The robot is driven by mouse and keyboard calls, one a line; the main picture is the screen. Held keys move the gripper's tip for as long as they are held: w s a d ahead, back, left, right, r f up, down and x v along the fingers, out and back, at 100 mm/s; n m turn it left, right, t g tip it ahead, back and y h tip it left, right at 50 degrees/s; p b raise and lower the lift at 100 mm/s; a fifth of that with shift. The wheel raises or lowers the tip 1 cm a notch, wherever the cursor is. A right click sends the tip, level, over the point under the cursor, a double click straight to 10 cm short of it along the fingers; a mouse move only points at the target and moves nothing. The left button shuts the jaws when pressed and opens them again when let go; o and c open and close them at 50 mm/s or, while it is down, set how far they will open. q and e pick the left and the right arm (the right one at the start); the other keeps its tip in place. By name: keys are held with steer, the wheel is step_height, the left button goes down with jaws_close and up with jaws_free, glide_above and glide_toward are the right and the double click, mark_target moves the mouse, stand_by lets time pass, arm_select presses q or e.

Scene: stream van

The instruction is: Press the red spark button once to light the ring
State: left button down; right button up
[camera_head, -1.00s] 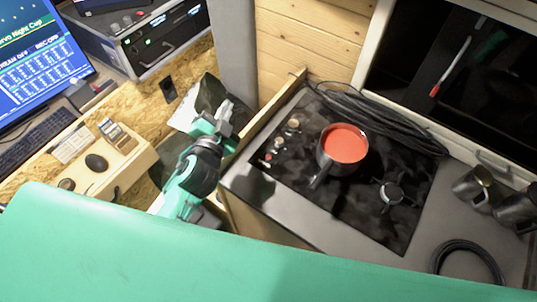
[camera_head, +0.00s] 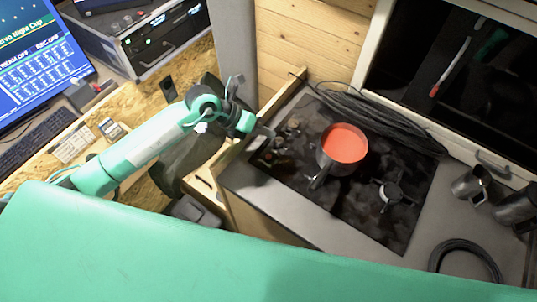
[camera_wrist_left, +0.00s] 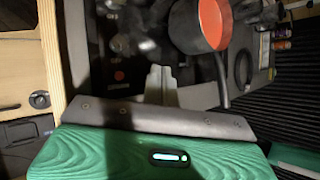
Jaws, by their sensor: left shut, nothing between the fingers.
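The red spark button (camera_wrist_left: 119,75) shows in the left wrist view as a small red dot on the black hob, left of my fingertips. In the head view it is hard to make out beside the gripper. The dark pot (camera_head: 338,165) with orange-red contents stands on the hob (camera_head: 335,205); it also shows in the wrist view (camera_wrist_left: 205,42). A bare burner (camera_head: 390,192) is to its right, with no flame visible. My left gripper (camera_head: 266,134) is shut and empty, at the hob's left edge near the knobs; its fingers (camera_wrist_left: 160,82) point toward the hob. My right gripper is not visible.
Control knobs (camera_head: 292,123) line the hob's left side. A black cable coil (camera_head: 375,118) lies behind the pot and another (camera_head: 468,258) at the right. Metal mugs (camera_head: 470,187) stand at the right. A wooden panel edge (camera_head: 230,155) borders the counter's left.

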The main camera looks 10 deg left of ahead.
arm_select(q)
steer(key=shift+a+f, duration=0.1)
steer(key=shift+a, duration=0.1)
steer(key=b, duration=0.5)
glide_above(269, 157)
steer(key=a, duration=0.1)
step_height(269, 157, down, 7)
steer(key=shift+s+a+f, duration=0.1)
steer(key=shift+a+f, duration=0.05)
steer(key=shift+f, duration=0.05)
steer(key=shift+f+b, duration=0.5)
steer(key=shift+f, duration=0.15)
